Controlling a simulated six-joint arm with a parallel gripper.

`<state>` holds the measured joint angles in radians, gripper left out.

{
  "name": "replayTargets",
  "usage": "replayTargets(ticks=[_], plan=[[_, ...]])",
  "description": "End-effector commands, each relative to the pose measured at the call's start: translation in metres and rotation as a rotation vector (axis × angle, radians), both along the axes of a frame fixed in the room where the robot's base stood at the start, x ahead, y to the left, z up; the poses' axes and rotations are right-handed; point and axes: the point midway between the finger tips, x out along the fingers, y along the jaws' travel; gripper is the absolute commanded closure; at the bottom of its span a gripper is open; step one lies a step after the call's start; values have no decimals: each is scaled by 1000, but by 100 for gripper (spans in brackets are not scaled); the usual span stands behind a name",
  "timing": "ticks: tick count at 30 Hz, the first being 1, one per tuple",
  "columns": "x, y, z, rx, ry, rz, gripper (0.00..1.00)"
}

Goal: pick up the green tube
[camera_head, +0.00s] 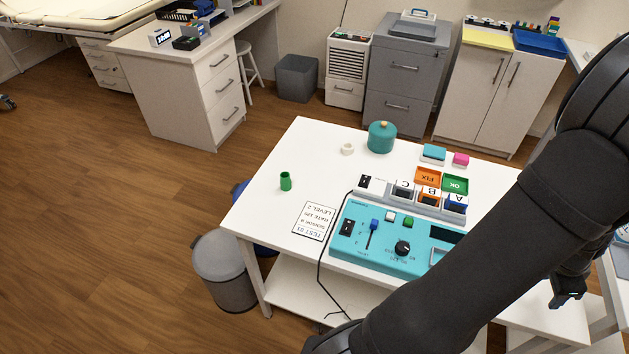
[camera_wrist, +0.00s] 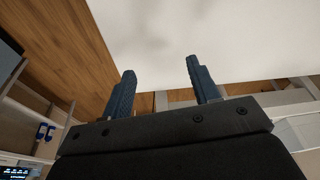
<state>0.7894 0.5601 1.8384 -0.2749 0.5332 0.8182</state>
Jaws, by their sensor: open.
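The green tube (camera_head: 285,182) stands upright on the left part of the white table (camera_head: 262,208), in the head view. My gripper (camera_head: 566,296) is far to the right of it, low beside the table's right side. In the wrist view my gripper (camera_wrist: 160,72) has its two dark blue fingers apart with nothing between them. A plain white surface fills the view beyond the fingers; the tube is not in the wrist view.
A label card (camera_head: 314,221) and a teal control box (camera_head: 372,244) lie right of the tube. A white ring (camera_head: 347,149) and teal pot (camera_head: 381,138) stand behind. A black cable runs beside the card. My arm hides the table's right part.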

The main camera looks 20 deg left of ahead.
Motion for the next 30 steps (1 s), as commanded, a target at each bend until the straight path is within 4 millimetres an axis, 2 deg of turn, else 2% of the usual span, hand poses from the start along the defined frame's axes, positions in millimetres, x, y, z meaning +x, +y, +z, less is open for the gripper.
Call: replayTargets(ticks=[5,8,14,15,19,23,27,29,30], plan=[[65,51,12,27,-28,-12,45],[101,90,19,49,-41,-29,45],[160,179,36,95,-60,-61,45],[170,199,39,104,-62,-67,45],[195,267,50,135,-66,-87,45],[210,338,62,165,-64,-107,45],[215,418,75,196,-54,-126,45],[213,452,81,207,-49,-134,45],[211,476,85,214,-42,-138,45]])
